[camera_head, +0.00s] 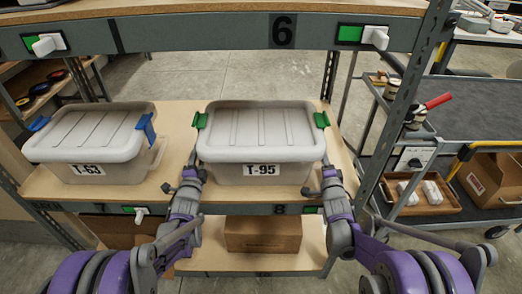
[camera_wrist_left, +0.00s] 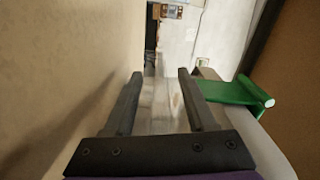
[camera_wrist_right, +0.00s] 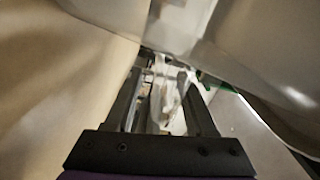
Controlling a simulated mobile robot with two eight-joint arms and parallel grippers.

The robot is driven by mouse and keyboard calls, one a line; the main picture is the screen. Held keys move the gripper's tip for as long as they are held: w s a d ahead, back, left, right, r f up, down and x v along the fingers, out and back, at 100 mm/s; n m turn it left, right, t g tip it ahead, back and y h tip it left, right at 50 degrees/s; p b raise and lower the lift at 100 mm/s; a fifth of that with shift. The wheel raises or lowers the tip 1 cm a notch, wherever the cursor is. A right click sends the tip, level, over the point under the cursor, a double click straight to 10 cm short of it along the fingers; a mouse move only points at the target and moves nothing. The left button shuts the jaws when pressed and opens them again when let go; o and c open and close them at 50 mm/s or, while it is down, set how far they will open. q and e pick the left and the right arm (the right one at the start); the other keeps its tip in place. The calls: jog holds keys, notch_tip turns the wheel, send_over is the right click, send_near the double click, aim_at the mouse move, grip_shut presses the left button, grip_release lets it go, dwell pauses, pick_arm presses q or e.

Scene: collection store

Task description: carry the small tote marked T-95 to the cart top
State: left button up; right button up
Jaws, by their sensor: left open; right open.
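The T-95 tote (camera_head: 258,172) is pale with a closed ribbed lid and green end latches. It sits on the middle shelf board, right of the T-63 tote (camera_head: 95,168). My left gripper (camera_head: 190,176) is open near its left end; my right gripper (camera_head: 329,176) is open near its right end. Both appear empty. In the left wrist view a green latch (camera_wrist_left: 240,92) is right of the open fingers (camera_wrist_left: 160,100). In the right wrist view pale surfaces surround the open fingers (camera_wrist_right: 158,100); contact is unclear. The cart top (camera_head: 470,108) is dark grey, at the right.
A shelf upright (camera_head: 398,110) stands between the tote and the cart. A shelf beam (camera_head: 200,33) marked 6 crosses above. A red-handled tool (camera_head: 430,105) is at the cart's left edge. A cardboard box (camera_head: 262,235) sits below the tote. The visible cart top is largely clear.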

pick_arm(q)
jog(key=shift+w, duration=0.45)
pick_arm(e)
jog(key=shift+w, duration=0.4)
pick_arm(q)
grip_shut()
pick_arm(e)
grip_shut()
pick_arm(q)
jog(key=shift+r, duration=0.1)
dwell(0.5)
